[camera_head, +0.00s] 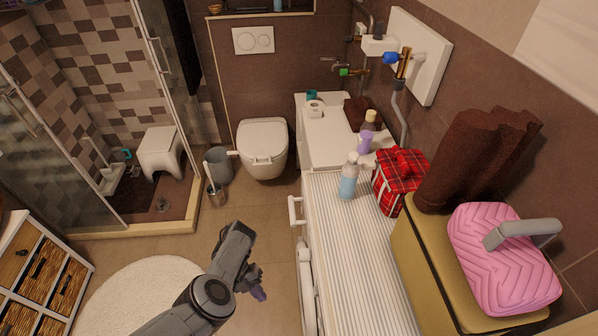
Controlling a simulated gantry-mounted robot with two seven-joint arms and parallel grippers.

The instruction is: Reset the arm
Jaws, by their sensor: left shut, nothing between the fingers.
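My left gripper (258,293) hangs at the end of my grey arm, low in the picture and just right of the middle of the bottom edge's left half. Its fingers look shut and hold nothing. My right gripper is not in view.
Wicker drawers (48,274) stand at lower left. A round white rug (130,285) lies beside them. At right, the striped top (345,245) carries a blue bottle (348,185) and a red plaid bag (392,183). A toilet (263,145) and grey bin (219,164) stand behind.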

